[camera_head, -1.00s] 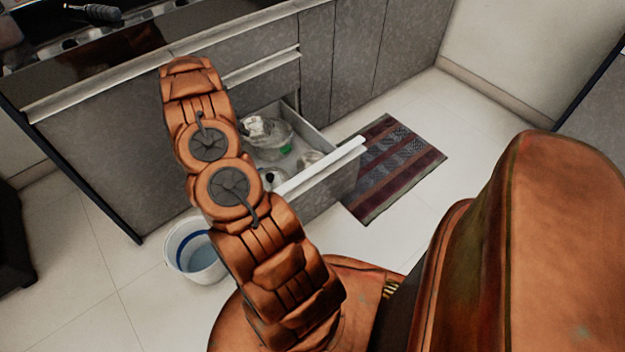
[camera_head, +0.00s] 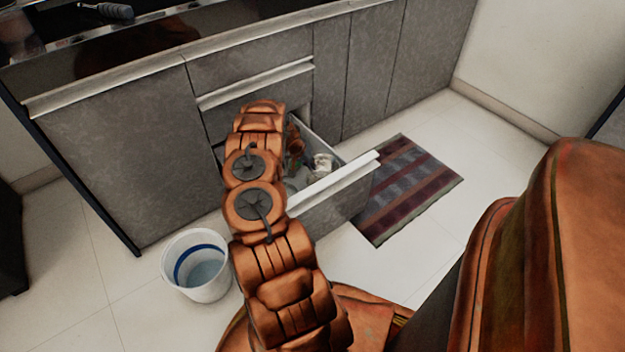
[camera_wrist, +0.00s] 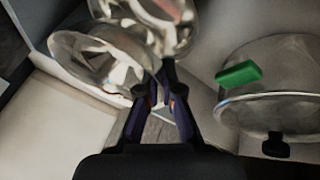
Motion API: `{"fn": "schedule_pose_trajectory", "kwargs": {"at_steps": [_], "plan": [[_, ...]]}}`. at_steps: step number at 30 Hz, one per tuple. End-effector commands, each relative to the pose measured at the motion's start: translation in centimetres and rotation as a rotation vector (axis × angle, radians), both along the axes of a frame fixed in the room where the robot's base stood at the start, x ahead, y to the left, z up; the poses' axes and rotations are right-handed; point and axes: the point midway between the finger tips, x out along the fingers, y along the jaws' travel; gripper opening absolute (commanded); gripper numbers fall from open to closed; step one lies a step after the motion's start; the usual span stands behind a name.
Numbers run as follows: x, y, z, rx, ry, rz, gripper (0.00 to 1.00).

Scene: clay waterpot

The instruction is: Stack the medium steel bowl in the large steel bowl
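My gripper (camera_wrist: 164,72) has its dark fingertips drawn almost together in the wrist view. They pinch the edge of a shiny steel bowl (camera_wrist: 150,18) at the top of the picture, which I take for the medium one. Another shiny steel bowl (camera_wrist: 92,60) lies tilted just left of the fingers. The two overlap in the view, and I cannot tell whether they touch. In the head view my gripper (camera_head: 296,148) is low over the open drawer, beside a shiny bowl (camera_head: 322,163). My arm hides part of the drawer.
The drawer front (camera_head: 335,190) juts over the floor. A white bucket (camera_head: 197,285) stands at left, and a striped mat (camera_head: 410,190) lies right of the drawer.

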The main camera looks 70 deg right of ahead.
Motion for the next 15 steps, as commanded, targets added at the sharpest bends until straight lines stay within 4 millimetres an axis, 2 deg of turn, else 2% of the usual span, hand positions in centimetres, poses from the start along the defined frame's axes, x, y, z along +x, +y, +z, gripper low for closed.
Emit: {"fn": "schedule_pose_trajectory", "kwargs": {"at_steps": [1, 15], "plan": [[-0.1, 0.0, -1.1, 0.001, 0.001, 0.0, 0.0], [0.0, 0.0, -5.3, 0.0, 0.001, 0.0, 0.0]]}}
